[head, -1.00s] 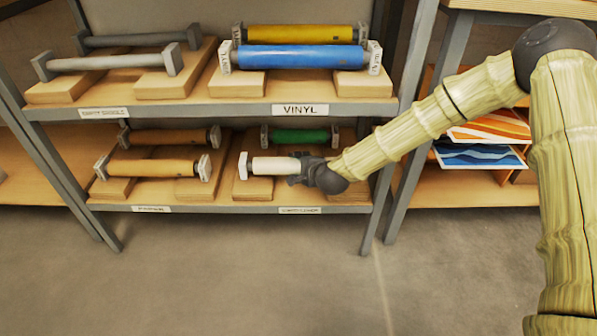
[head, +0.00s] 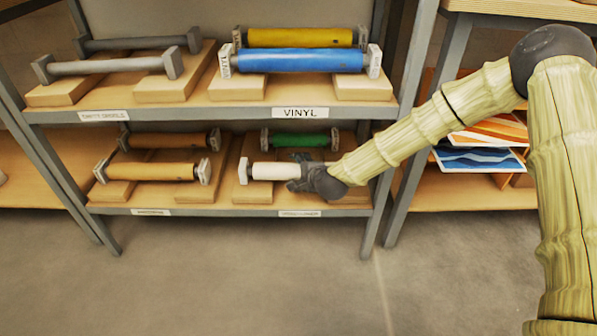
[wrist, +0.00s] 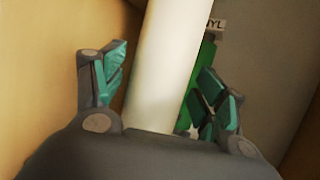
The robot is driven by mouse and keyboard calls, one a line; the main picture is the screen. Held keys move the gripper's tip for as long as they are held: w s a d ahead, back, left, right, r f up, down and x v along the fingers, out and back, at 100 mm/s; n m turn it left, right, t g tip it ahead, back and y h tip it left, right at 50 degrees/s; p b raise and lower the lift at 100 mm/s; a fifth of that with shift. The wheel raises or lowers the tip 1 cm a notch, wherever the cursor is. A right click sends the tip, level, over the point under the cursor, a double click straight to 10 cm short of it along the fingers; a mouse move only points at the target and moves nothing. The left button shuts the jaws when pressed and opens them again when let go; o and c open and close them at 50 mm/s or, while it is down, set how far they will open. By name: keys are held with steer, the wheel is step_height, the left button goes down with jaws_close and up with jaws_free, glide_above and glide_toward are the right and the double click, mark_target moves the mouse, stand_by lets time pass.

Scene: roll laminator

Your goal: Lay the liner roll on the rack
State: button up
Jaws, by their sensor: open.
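The white liner roll (head: 274,171) lies level at the front of the lower right shelf bay, over a wooden cradle block (head: 253,190). Its left end cap shows; its right end is hidden behind my gripper. My gripper (head: 298,172) is open at the right part of the roll. In the wrist view the white roll (wrist: 165,65) runs between the two spread fingers of my gripper (wrist: 160,88), with a gap seen at the left finger. Whether the right finger touches the roll I cannot tell.
A green roll (head: 300,138) lies just behind the white one. Brown rolls (head: 153,171) lie in the lower left bay. The upper shelf, with a blue roll (head: 300,60) and a VINYL label (head: 300,112), is above my arm. A grey post (head: 405,120) stands right of the bay.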

steer(key=p+v, duration=0.5)
steer(key=v, duration=0.7)
steer(key=s+d+f+n+g+h, duration=0.1)
steer(key=s+d+f+n+g, duration=0.25)
steer(key=s+f, duration=0.7)
steer(key=s+d+f+n+g+h, duration=0.1)
steer(key=s+d+f+n+g, duration=0.3)
steer(key=s+f, duration=0.65)
steer(key=s+d+f+n+g+h, duration=0.1)
steer(key=s+d+n, duration=0.3)
steer(key=s, duration=0.6)
steer(key=s+d+f+n+g+h, duration=0.2)
steer(key=s+d, duration=0.4)
steer(key=s, duration=0.5)
steer(key=shift+s+d+f+n, duration=0.2)
steer(key=shift+d+f+n, duration=0.15)
steer(key=shift+f+n, duration=0.45)
steer(key=shift+r, duration=0.1)
step_height(320, 180, up, 39)
steer(key=p, duration=3.8)
